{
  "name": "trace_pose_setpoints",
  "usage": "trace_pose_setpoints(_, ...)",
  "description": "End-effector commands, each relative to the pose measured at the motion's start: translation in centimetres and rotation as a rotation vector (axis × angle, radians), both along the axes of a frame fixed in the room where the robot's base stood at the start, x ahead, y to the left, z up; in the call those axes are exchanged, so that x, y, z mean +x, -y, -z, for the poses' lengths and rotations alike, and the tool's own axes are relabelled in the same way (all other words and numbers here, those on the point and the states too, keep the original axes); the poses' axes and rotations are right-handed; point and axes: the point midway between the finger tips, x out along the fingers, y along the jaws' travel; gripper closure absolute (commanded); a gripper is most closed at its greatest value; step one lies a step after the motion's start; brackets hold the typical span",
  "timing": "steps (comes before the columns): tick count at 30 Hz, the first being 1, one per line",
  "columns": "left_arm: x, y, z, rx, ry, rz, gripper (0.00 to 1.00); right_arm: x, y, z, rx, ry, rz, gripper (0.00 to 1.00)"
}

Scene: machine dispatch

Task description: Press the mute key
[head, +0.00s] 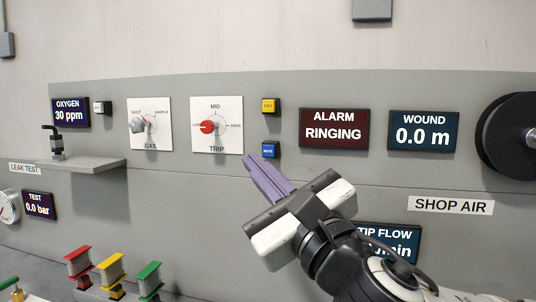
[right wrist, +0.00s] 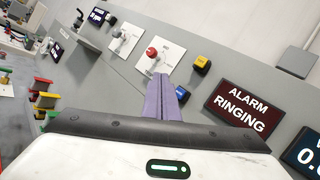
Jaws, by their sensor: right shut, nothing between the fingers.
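The blue mute key (head: 270,150) is on the grey panel below the yellow key (head: 269,105), left of the alarm display. My right gripper (head: 250,160) comes in from the lower right, shut and empty, with its purple fingertips just left of and below the mute key. The alarm display (head: 334,129) reads ALARM RINGING. My left gripper is not in view.
The TRIP dial (head: 208,127) with a red knob is close left of the fingertips, and the GAS dial (head: 139,125) is further left. A small shelf (head: 95,165) juts out at the left. Red, yellow and green spool-like parts (head: 111,266) stand at the lower left.

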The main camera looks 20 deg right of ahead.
Motion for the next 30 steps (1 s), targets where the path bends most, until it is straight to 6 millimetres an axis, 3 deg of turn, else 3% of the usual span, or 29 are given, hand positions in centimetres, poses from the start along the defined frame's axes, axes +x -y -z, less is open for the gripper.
trace_pose_setpoints(7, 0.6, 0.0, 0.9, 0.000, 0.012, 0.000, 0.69, 3.1, 2.2, 0.2, 0.002, -0.001, 0.004, 1.00)
trace_pose_setpoints(13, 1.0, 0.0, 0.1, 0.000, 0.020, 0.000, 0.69, 4.7, 3.3, -0.1, 0.002, -0.001, 0.002, 1.00)
trace_pose_setpoints(30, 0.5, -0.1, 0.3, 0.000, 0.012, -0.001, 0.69, 5.3, 3.7, 0.0, 0.002, 0.000, 0.000, 1.00)
